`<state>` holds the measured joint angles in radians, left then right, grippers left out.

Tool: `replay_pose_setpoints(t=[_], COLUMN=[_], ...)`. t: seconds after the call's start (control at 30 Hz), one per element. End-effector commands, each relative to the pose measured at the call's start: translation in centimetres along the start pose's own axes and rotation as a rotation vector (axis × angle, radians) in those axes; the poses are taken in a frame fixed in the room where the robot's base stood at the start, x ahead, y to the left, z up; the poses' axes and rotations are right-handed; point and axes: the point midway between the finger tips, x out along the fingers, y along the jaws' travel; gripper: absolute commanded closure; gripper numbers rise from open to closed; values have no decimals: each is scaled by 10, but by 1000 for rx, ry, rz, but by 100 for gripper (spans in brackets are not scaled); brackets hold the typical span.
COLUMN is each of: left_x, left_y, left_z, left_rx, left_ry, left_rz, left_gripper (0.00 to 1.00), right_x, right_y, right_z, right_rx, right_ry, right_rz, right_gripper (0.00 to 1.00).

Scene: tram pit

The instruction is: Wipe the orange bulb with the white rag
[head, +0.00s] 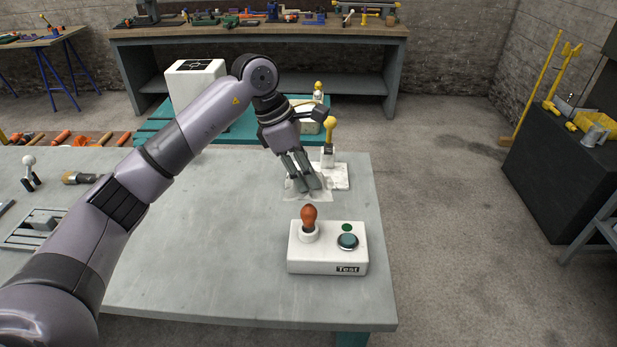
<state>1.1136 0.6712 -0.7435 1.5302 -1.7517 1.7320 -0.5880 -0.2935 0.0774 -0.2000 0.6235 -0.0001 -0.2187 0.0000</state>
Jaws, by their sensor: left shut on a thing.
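The orange bulb (309,215) stands upright in a socket on a white box marked "Test" (328,262), near the right end of the grey table. The white rag (321,194) is thin and pale, at the fingertips of my left gripper (303,187). My left gripper points down behind the bulb and is shut on the rag, apart from the bulb. Whether the rag still touches the tabletop is hard to tell. My right gripper is not in view.
Behind the rag, a yellow-topped lever (329,140) stands on a white base plate. A brush (82,178) and a small white-knobbed lever (29,171) are at the left. The table's middle is clear.

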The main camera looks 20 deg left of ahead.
Motion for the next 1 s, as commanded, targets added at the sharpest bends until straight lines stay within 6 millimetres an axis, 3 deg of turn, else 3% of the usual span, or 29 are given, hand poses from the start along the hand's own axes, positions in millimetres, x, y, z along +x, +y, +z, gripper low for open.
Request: replay_pose_setpoints(t=[0.2, 0.5, 1.0], left_x=[-24, -46, -47], left_y=[-1, -4, -4], left_z=[6, 11, 12], left_rx=[-1, -4, -4], left_ry=[-1, -2, -2], left_rz=[3, 3, 3], left_gripper=[96, 96, 96], right_x=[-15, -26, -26], right_y=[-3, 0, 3], right_z=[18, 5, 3], right_rx=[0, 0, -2], right_ry=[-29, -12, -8], right_rz=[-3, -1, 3], right_gripper=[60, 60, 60])
